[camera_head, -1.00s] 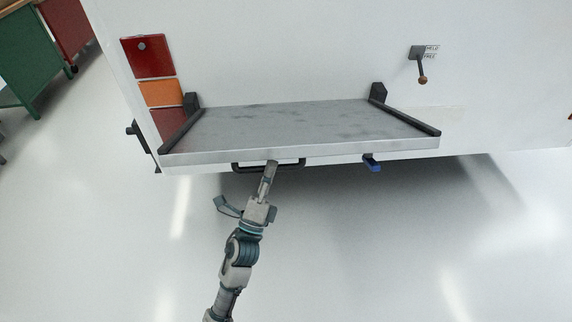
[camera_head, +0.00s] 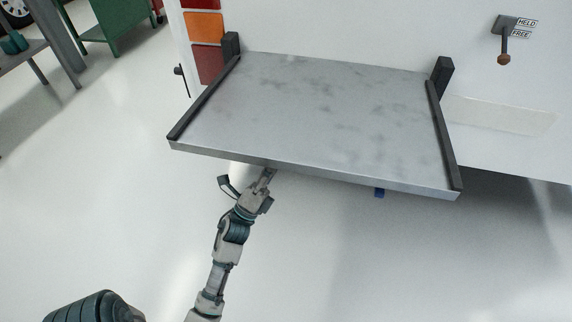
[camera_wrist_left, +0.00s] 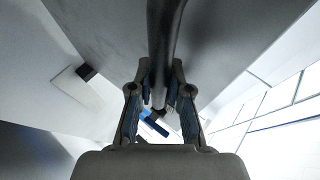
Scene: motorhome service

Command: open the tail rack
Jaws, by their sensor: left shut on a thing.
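The tail rack (camera_head: 320,115) is a grey metal deck with black side rails, standing out from the white rear wall of the motorhome. Its handle is hidden under the front edge in the head view. In the left wrist view, the dark handle bar (camera_wrist_left: 164,40) runs between my fingers. My left gripper (camera_head: 268,173) is under the front edge, left of its middle, and is shut on that bar; it also shows in the wrist view (camera_wrist_left: 160,95). My right gripper is not in view.
A lever (camera_head: 504,45) beside HELD and FREE labels hangs downward on the wall at the upper right. A small blue part (camera_head: 379,192) shows under the rack's front edge. A green cabinet (camera_head: 120,22) and a bench (camera_head: 25,50) stand at upper left. The floor in front is clear.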

